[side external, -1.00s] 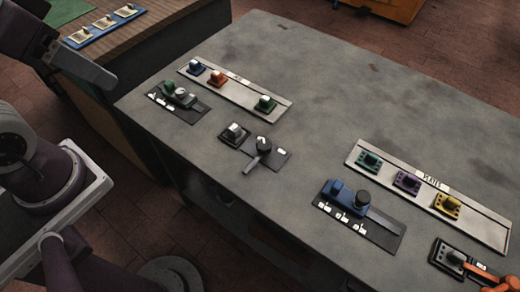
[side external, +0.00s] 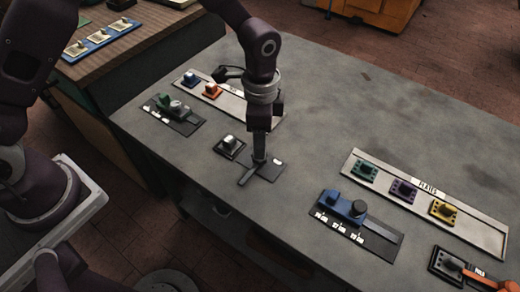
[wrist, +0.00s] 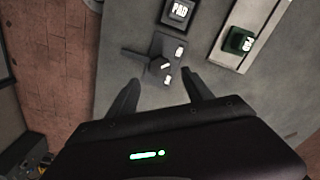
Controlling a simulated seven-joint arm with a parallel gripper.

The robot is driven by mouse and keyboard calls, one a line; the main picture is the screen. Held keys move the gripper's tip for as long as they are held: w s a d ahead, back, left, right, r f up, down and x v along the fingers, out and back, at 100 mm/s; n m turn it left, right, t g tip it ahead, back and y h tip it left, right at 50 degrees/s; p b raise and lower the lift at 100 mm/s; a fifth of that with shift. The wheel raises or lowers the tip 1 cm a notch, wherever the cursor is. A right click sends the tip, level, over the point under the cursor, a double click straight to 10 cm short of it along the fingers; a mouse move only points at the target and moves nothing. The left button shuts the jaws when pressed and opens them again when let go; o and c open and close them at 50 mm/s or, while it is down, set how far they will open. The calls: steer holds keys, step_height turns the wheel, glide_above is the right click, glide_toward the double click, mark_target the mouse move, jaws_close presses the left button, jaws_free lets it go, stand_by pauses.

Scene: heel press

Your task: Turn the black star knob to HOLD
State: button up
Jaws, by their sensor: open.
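A black knob (wrist: 160,66) sits on a small dark plate (wrist: 176,43) with small white labels, too small to read. A dark bar (wrist: 134,53) sticks out to the left in the wrist view. In the side view my gripper (side external: 259,160) points down over this plate (side external: 270,168) and hides the knob. The bar (side external: 247,179) shows there toward the lower left. In the wrist view my gripper (wrist: 161,90) is open, its fingers apart and nothing between them, with the knob just beyond the gap. I cannot tell the height of the fingertips above the knob.
A pale rail (side external: 232,97) with coloured blocks lies behind. A blue fixture with a dark round knob (side external: 358,208) stands to the right. Bare grey bench (side external: 340,120) lies between.

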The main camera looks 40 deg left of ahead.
mark_target(253, 168)
step_height(253, 168, down, 6)
steer(key=shift+r, duration=0.15)
jaws_close()
stand_by(0.3)
